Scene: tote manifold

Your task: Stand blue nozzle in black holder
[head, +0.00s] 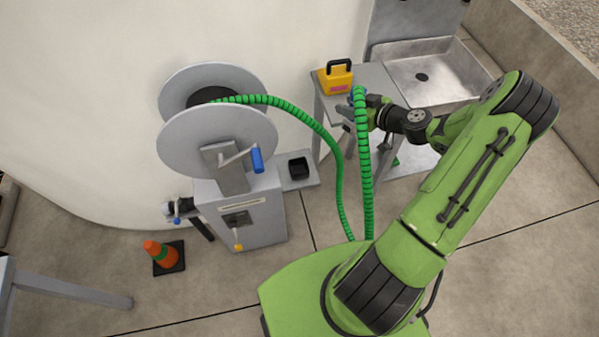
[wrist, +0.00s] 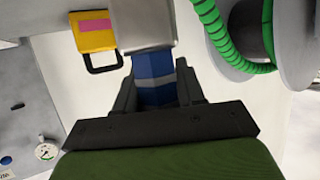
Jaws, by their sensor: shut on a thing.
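The blue nozzle (head: 357,92) is at the end of the green hose (head: 367,180), beside the small grey table. My gripper (head: 362,108) is shut on it and largely hidden by the hose and my arm. In the wrist view the blue nozzle (wrist: 153,68) sits between the fingers of my gripper (wrist: 156,92). The black holder (head: 298,167), a small open-topped box, stands on a grey shelf beside the hose reel, left of and apart from my gripper. It looks empty. I cannot make out the holder in the wrist view.
The hose reel (head: 216,130) with its blue-handled crank stands left of the holder. An orange cone (head: 162,254) is at lower left. The hose hangs between reel and gripper.

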